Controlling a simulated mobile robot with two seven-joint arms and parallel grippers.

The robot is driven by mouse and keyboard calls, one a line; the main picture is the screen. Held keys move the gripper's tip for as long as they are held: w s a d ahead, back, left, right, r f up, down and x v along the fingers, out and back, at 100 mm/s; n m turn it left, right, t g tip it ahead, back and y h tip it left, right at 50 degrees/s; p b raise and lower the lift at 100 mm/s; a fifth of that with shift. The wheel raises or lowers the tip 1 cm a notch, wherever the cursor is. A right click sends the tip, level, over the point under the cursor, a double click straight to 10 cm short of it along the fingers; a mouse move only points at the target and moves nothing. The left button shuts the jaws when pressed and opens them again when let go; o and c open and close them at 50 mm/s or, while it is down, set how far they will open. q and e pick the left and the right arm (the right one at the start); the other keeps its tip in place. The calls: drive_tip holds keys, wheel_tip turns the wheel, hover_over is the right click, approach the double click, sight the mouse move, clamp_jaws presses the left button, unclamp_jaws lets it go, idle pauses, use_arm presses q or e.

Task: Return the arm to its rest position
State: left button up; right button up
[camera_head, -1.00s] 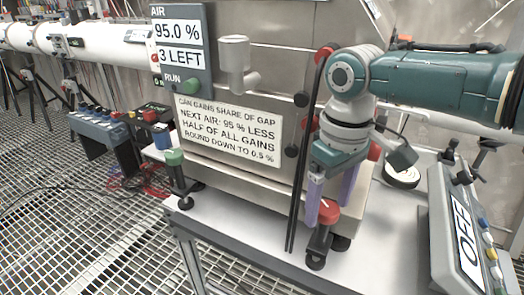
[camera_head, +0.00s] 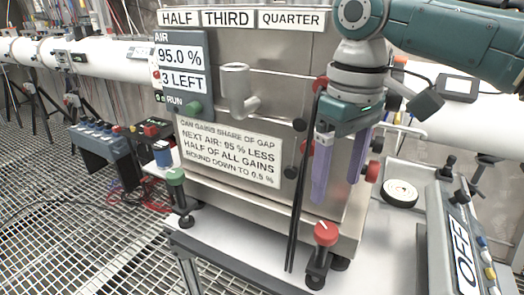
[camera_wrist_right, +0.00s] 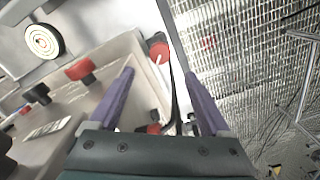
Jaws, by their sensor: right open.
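My right gripper (camera_head: 337,170) hangs in front of the right side of the steel box (camera_head: 270,75), with its two purple fingers pointing down. The fingers are apart with nothing held between them. In the right wrist view the open gripper (camera_wrist_right: 160,95) also shows, with a red knob (camera_wrist_right: 158,50) beyond the fingertips. In the head view that red-topped knob (camera_head: 326,234) stands on the table below the fingers, clear of them. Black cables (camera_head: 300,190) hang beside the left finger. My left gripper is not in view.
The box carries a panel reading 95.0 % and 3 LEFT (camera_head: 181,70) and a grey handle (camera_head: 238,90). A green-topped knob (camera_head: 176,178) stands at the table's left. An OFF console (camera_head: 465,255) and a round disc (camera_head: 400,192) are at the right. Grated floor (camera_head: 70,220) lies left.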

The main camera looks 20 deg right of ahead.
idle(0.3)
drive_tip(key=s+a+f+n+t+y, duration=0.1)
drive_tip(key=s+a+f+n+y, duration=0.1)
drive_tip(key=s+a+f, duration=0.65)
drive_tip(key=s+d+r+m+t+h+p, duration=0.1)
drive_tip(key=s+r, duration=0.1)
drive_tip(key=s, duration=0.4)
drive_tip(key=s+d+r+m+t, duration=0.1)
drive_tip(key=s+r+t, duration=0.15)
drive_tip(key=s, duration=0.35)
wheel_tip(320, 180, up, 39)
drive_tip(key=p, duration=3.8)
drive_tip(key=shift+s+d+f+g+h, duration=0.2)
drive_tip(key=shift+s+d+g+h, duration=0.2)
drive_tip(key=shift+d+g, duration=0.05)
